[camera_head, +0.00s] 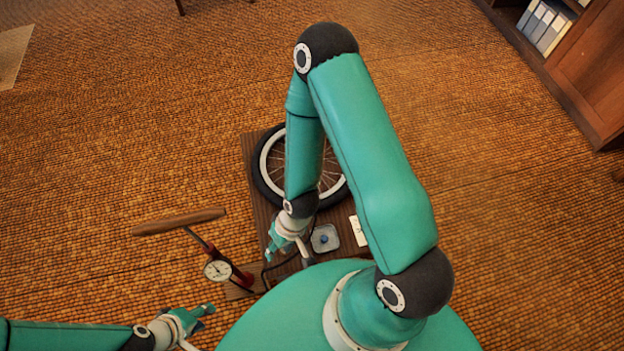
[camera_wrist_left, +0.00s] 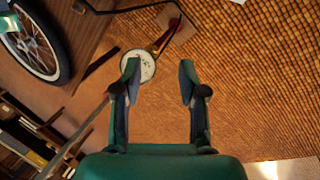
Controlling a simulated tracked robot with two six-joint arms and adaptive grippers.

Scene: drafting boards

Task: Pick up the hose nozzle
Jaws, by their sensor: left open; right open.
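I cannot make out the hose nozzle for certain. A thin black hose (camera_head: 283,262) runs from the red floor pump toward my right gripper in the head view, and its end is hidden or too small to tell. In the left wrist view the hose (camera_wrist_left: 130,10) curves along the top to a small dark end near the board. My left gripper (camera_head: 200,326) is open and empty, low over the floor in front of the pump; its open fingers also show in the left wrist view (camera_wrist_left: 160,68). My right gripper (camera_head: 287,254) is open above the board, beside the hose.
The pump has a round gauge (camera_head: 217,270) and a wooden handle (camera_head: 178,221). A spoked wheel (camera_head: 268,190) lies on the dark wooden board (camera_head: 249,150). A small grey tray (camera_head: 324,238) and a white card (camera_head: 358,231) are near it. Woven floor left of the pump is clear.

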